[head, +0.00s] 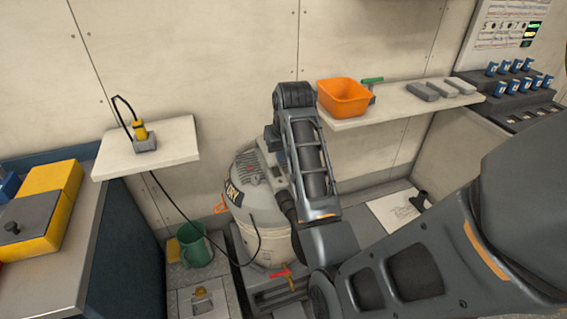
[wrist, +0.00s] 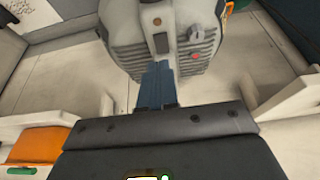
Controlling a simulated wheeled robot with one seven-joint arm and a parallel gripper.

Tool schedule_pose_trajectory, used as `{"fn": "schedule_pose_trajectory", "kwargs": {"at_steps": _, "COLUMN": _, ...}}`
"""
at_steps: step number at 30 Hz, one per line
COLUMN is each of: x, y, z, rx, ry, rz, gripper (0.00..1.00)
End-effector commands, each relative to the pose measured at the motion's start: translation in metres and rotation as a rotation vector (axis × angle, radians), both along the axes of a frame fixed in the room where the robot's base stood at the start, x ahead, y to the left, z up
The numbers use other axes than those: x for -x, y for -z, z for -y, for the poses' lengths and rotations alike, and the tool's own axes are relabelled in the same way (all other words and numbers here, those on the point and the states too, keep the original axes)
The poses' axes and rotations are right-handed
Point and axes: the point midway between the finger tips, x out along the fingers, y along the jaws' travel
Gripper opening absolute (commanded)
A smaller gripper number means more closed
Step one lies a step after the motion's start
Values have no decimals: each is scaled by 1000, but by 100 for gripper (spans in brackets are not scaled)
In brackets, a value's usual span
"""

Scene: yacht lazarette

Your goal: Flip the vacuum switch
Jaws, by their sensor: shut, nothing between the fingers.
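The vacuum (head: 262,232) is a pale canister with a grey top, standing on the floor below the wall shelves. In the wrist view its housing (wrist: 130,45) fills the top centre. A dark rectangular piece on it, probably the switch (wrist: 161,43), sits just beyond my fingertips. A grey knob (wrist: 195,33) and a small red dot lie to its right. My gripper (wrist: 158,68) is shut and empty, its blue fingers pointing at the housing just below the dark piece. I cannot tell whether they touch it. In the head view my arm hides part of the vacuum's top.
A shelf with an orange bin (head: 343,97) and grey blocks is right of my arm. A small shelf (head: 165,148) with a yellow plug is at left, its black cable hanging near the vacuum. A green mug (head: 196,250) and red-handled valve (head: 281,272) are low down.

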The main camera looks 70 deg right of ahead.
Motion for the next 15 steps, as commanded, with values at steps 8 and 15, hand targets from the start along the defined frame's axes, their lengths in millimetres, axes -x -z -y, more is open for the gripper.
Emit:
{"fn": "schedule_pose_trajectory", "kwargs": {"at_steps": 8, "x": 12, "y": -48, "z": -13, "rx": 3, "ry": 3, "rz": 4, "gripper": 0}}
{"fn": "schedule_pose_trajectory", "kwargs": {"at_steps": 15, "x": 16, "y": -64, "z": -19, "rx": 1, "ry": 0, "rz": 1, "gripper": 0}}
